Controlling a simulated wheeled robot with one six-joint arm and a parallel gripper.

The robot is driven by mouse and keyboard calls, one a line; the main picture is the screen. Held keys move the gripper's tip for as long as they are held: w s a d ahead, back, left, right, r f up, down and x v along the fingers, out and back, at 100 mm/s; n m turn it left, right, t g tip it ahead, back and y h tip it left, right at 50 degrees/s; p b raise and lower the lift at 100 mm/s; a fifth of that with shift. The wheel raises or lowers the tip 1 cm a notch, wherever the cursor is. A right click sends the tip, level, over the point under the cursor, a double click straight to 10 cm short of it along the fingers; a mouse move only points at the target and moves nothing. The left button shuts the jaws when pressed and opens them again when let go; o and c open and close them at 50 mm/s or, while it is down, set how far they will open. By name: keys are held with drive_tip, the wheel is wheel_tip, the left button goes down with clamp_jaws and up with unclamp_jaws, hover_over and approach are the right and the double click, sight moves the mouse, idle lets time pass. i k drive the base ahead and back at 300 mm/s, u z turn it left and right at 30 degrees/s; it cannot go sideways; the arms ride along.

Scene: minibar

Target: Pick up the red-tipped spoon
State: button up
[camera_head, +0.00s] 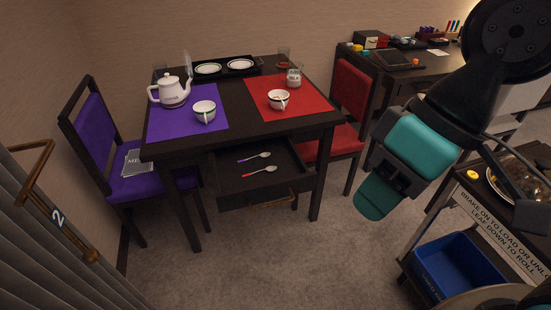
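The red-tipped spoon (260,171) lies in the open drawer (285,185) of the dark table. Its red handle end points left and its silver bowl points right. A purple-tipped spoon (254,157) lies just behind it in the same drawer, apart from it. My gripper (372,197) hangs in the air to the right of the drawer, pointing down and left. I see it from the side, so whether its fingers are apart does not show. Nothing is visible in it.
The table (240,129) carries a white teapot (172,91), two cups, plates and a jar. A purple chair (150,186) stands left and a red chair (347,140) right. A cart with a blue bin (455,267) stands at lower right. Carpet before the drawer is clear.

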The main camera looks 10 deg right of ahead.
sight(270, 168)
drive_tip(key=u, duration=0.55)
drive_tip(key=i, duration=0.85)
drive_tip(key=u, duration=0.85)
